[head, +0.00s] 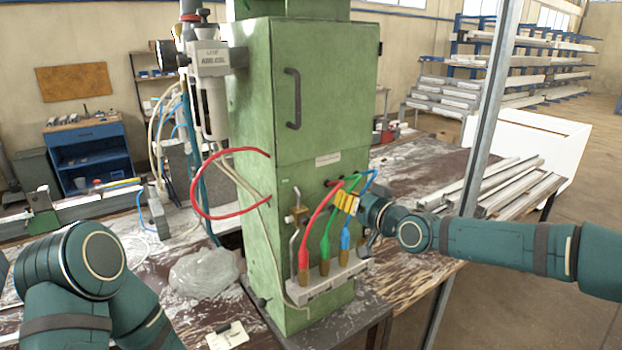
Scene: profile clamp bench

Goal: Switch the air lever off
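A tall green cabinet (258,95) stands on the bench in the head view. On its front, a small brass fitting (298,214) has a bent grey metal piece below it; I cannot tell for sure whether this is the air lever. My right gripper (371,242) is at the cabinet's right front, beside the blue hose and yellow fittings (346,203). Its fingers are small and partly hidden, so I cannot tell whether they are open or touching anything. My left arm is at the lower left; its gripper is out of view.
Red (315,222), green and blue hoses run down to a pale manifold block (320,283) at the cabinet front. A regulator (208,62) hangs on the left. A crumpled translucent bag (203,272) lies on the bench (425,165). Metal profiles (510,190) and an upright post stand right.

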